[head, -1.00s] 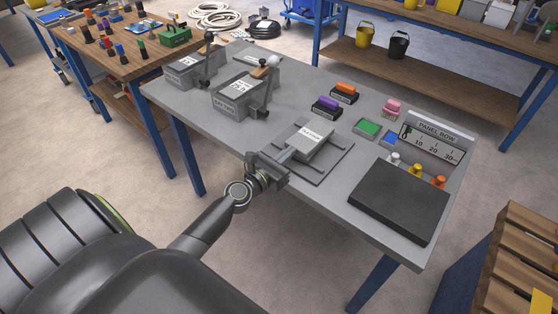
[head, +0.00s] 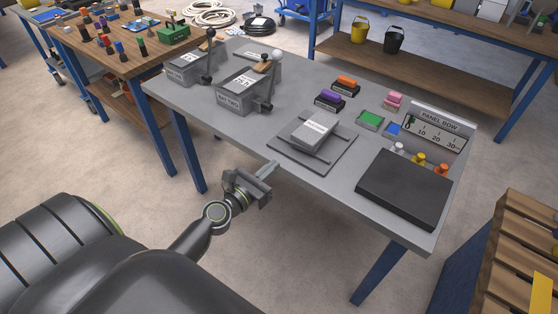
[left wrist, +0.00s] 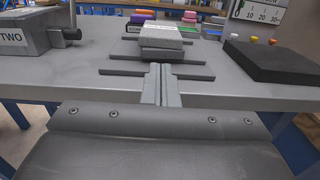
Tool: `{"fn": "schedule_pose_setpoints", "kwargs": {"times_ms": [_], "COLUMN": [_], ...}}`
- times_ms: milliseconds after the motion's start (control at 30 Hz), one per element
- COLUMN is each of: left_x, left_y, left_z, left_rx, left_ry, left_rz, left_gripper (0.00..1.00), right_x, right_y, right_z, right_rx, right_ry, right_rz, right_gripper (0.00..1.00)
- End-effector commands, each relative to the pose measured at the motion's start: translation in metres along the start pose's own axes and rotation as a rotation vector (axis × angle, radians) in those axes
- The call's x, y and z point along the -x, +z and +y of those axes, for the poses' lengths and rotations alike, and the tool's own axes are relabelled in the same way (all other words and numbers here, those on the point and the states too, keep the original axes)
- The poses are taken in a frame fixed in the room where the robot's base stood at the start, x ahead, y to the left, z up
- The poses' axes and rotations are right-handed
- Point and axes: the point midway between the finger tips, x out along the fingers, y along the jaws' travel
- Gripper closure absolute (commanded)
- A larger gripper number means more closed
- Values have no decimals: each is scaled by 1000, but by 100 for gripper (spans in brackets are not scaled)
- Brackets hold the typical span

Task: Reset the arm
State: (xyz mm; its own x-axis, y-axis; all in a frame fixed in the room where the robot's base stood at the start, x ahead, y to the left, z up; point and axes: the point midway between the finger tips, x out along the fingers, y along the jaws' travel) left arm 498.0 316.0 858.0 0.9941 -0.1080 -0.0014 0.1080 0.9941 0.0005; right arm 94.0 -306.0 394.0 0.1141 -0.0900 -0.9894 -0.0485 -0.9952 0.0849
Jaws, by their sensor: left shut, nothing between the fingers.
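My left gripper (head: 267,170) is shut and empty, just off the front edge of the grey table (head: 225,142). Its closed fingers also show in the left wrist view (left wrist: 161,85), pointing at a grey block with a white label (head: 313,130). The block sits on a flat grey plate with rails (head: 285,152) and is apart from the fingers. It also shows in the left wrist view (left wrist: 160,36). My right gripper is not in view.
Two grey lever boxes (head: 238,95) (head: 187,70) stand at the table's left. A dark slab (head: 405,188), coloured knobs (head: 418,159), coloured blocks (head: 328,98) and a scale panel (head: 436,130) are at the right. A wooden pallet stack (head: 520,255) stands right of the table.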

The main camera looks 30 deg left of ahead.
Motion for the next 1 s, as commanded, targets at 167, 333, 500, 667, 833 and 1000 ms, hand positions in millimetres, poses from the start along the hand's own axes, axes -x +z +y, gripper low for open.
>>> {"fn": "schedule_pose_setpoints", "kwargs": {"times_ms": [167,333,500,667,833,1000], "left_x": [24,32,33,34,50,95], "left_y": [-2,0,0,-25,-118,-230], "left_z": [0,0,0,5,17,21], "left_rx": [-2,-1,-1,-111,-543,-1079], "left_ry": [1,0,0,12,-9,-196], "left_rz": [1,0,0,54,266,528], "left_gripper": [100,100,100,100,100,100], "right_x": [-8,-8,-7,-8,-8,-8], "right_y": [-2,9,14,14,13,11], "right_z": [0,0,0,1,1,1], "right_rx": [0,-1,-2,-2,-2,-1], "right_ry": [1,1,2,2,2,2], "right_rz": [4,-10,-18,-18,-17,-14], "right_gripper": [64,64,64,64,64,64]}}
